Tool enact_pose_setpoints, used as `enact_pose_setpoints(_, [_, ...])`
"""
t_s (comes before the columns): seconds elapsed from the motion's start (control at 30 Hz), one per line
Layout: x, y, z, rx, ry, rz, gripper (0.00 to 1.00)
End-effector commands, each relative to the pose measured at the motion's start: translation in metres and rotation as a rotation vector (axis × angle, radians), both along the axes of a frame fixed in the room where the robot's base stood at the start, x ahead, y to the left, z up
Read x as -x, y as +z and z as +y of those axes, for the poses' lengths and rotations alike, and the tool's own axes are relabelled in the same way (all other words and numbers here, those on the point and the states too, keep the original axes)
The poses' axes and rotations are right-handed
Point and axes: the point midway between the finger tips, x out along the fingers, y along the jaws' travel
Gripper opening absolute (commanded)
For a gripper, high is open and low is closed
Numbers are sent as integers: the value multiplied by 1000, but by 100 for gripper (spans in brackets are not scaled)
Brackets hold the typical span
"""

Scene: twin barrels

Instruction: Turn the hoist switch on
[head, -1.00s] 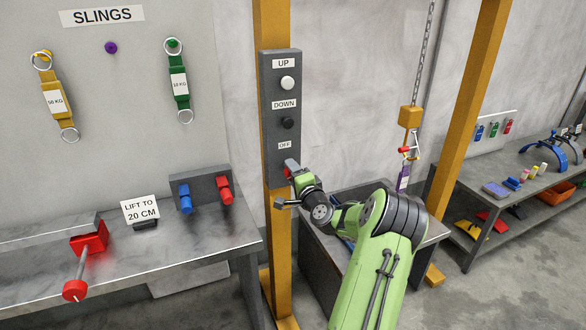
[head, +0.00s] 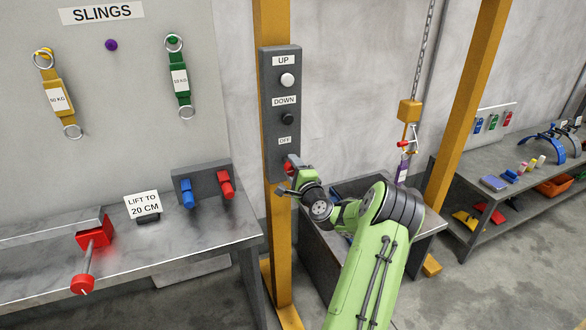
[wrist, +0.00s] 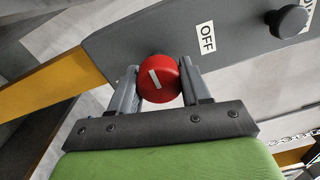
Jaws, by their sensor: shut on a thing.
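The hoist switch is a red round knob (wrist: 159,80) with a white mark, low on the grey control panel (head: 281,90). In the wrist view the OFF label (wrist: 206,38) is beside it, and the white mark is tilted relative to the picture. My gripper (wrist: 160,88) is shut on the knob, one finger on each side. In the head view my gripper (head: 290,172) is at the panel's lower end and hides most of the knob. The panel also carries a white UP button (head: 287,80) and a black DOWN button (head: 287,118).
The panel is on a yellow post (head: 283,240). The hoist chain with its yellow hook block (head: 410,111) and a purple sling (head: 402,172) hangs to the right. A bench (head: 200,238) with a red vise (head: 95,232) stands left; another bench (head: 530,185) is at right.

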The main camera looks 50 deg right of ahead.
Motion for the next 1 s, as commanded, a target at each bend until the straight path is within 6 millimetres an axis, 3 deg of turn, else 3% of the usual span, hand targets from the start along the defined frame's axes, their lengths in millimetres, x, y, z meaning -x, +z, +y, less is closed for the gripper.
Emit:
enact_pose_setpoints(0.13, [1,-2,0,-1,-1,4,17])
enact_pose_setpoints(0.17, [1,-2,0,-1,-1,4,52])
enact_pose_setpoints(0.3, [1,-1,0,-1,-1,3,71])
enact_pose_setpoints(0.57, [1,-1,0,1,-1,3,71])
enact_pose_setpoints(0.67, [10,-2,5,0,-2,4,71])
enact_pose_setpoints(1.0, [90,-8,51,-5,-6,3,71])
